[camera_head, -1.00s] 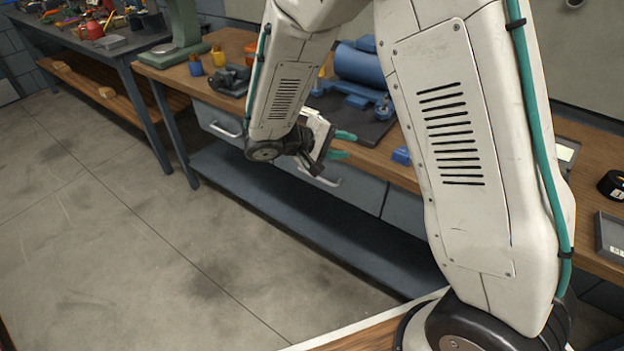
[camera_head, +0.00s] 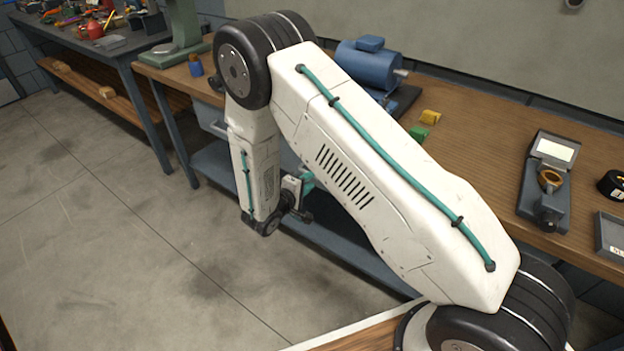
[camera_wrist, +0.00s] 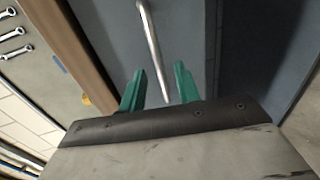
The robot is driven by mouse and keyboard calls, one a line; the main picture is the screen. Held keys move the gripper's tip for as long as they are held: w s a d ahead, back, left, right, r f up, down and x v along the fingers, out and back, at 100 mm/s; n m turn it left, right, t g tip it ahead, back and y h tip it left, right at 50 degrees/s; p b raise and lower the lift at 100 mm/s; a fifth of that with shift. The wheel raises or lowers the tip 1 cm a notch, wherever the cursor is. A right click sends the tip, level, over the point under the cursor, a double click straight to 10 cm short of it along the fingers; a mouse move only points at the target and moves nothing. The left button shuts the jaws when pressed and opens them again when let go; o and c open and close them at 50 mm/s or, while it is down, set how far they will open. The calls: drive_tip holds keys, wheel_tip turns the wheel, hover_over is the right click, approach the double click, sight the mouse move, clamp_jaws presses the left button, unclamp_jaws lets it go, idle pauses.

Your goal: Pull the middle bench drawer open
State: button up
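In the wrist view a blue-grey drawer front (camera_wrist: 107,38) lies beside the bench's wooden edge, with a long silver bar handle (camera_wrist: 153,45) on it. My gripper (camera_wrist: 159,70) is open, its two green fingers apart. The handle's near end appears between the fingers; whether the fingertips reach around it or stop short of it I cannot tell. In the head view my gripper (camera_head: 305,183) is below the bench top at the bench front. My arm hides most of the drawer fronts and this handle there.
On the wooden bench top (camera_head: 480,130) are a blue motor (camera_head: 370,65), a yellow block (camera_head: 430,117), a green block (camera_head: 418,133) and a grey device with a screen (camera_head: 546,180). A lower shelf (camera_head: 345,255) runs under the drawers. The floor in front is clear.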

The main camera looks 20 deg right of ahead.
drive_tip(key=shift+x, duration=1.2)
drive_tip(key=shift+s, duration=0.1)
drive_tip(key=shift+c, duration=0.3)
clamp_jaws()
